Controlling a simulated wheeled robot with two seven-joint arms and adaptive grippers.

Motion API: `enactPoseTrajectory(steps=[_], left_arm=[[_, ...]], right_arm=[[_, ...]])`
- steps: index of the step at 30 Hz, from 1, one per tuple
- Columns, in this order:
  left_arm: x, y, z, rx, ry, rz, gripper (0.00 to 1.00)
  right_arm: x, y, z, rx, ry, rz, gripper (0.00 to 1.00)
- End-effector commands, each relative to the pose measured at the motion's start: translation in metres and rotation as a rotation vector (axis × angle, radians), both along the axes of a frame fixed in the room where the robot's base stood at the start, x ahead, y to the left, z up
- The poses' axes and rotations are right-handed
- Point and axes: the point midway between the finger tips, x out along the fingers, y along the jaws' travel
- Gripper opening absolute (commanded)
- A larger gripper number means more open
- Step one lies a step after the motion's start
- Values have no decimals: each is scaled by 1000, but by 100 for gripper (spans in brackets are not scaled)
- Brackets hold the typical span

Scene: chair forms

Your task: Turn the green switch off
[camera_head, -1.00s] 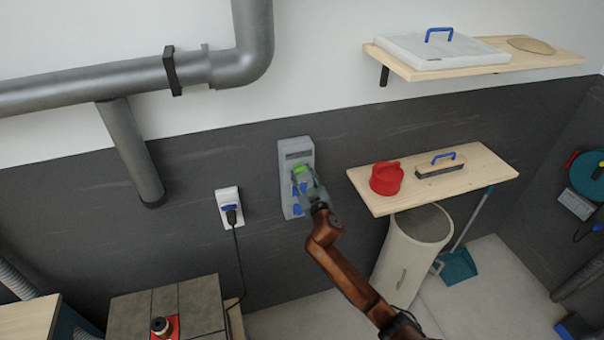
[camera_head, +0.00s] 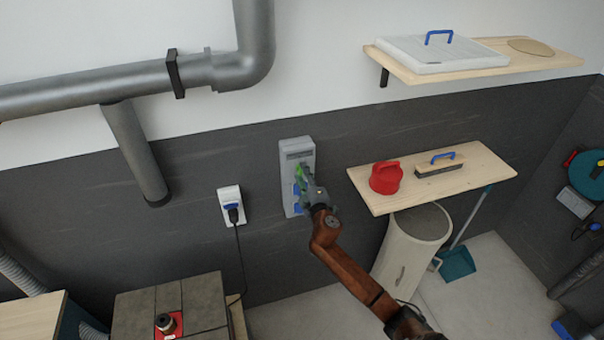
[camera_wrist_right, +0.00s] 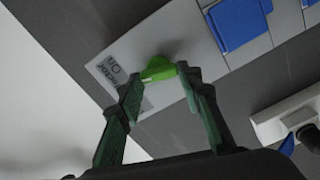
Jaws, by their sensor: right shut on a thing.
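The green switch (camera_wrist_right: 160,70) sits on a grey wall panel (camera_head: 297,152). In the right wrist view the two fingers of my right gripper (camera_wrist_right: 161,82) are on either side of it, their tips against it, and the gripper is shut on it. In the head view my right gripper (camera_head: 304,178) covers most of the switch, and only a bit of green shows. My left gripper is not in view.
Blue socket covers (camera_wrist_right: 238,22) are on the same panel. A wall socket (camera_head: 230,205) with a black plug is to its left. A wooden shelf (camera_head: 480,172) with a red container (camera_head: 386,178) and a brush (camera_head: 439,167) is to the right, above a bin (camera_head: 412,250).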

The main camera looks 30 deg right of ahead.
Motion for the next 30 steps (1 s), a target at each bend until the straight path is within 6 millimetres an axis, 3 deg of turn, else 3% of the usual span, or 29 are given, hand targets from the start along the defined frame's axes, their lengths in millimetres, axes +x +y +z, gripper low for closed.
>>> enactPoseTrajectory(steps=[13,30], left_arm=[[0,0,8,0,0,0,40],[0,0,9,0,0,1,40]], right_arm=[[0,1,-2,-265,65,2,9],[0,0,-3,-324,80,1,9]])
